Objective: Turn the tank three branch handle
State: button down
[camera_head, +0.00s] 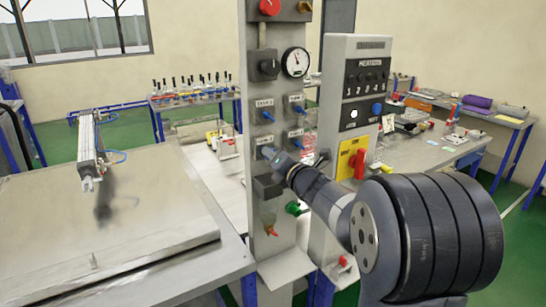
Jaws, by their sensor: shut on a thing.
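The grey upright panel (254,205) carries several small blue branch handles, each under a small white label too small to read surely. The upper left handle (268,116), upper right handle (299,109) and lower right handle (299,143) are uncovered. The lower left handle, which I take as the tank three branch handle (267,151), is partly hidden by my gripper (273,156). My gripper reaches in from the right and is shut on this handle. Its fingertips are small and dark here, and the handle's exact angle is hard to tell.
A pressure gauge (295,62), black knob (268,67) and red knob (270,6) sit above. A green handle (296,208) is below right. A metering cabinet (345,110) with a red handle (359,164) stands close right. A metal table (100,235) lies left.

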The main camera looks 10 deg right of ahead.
jog(key=c, duration=1.6)
grip_release()
jog(key=b+v, duration=0.2)
jog(key=v, duration=0.8)
jog(key=shift+s+d, duration=0.15)
jog(key=shift+s, duration=0.25)
jog(key=shift+w, duration=0.1)
jog(key=p+x, duration=0.2)
jog(key=x, duration=0.8)
jog(key=shift+w, duration=0.35)
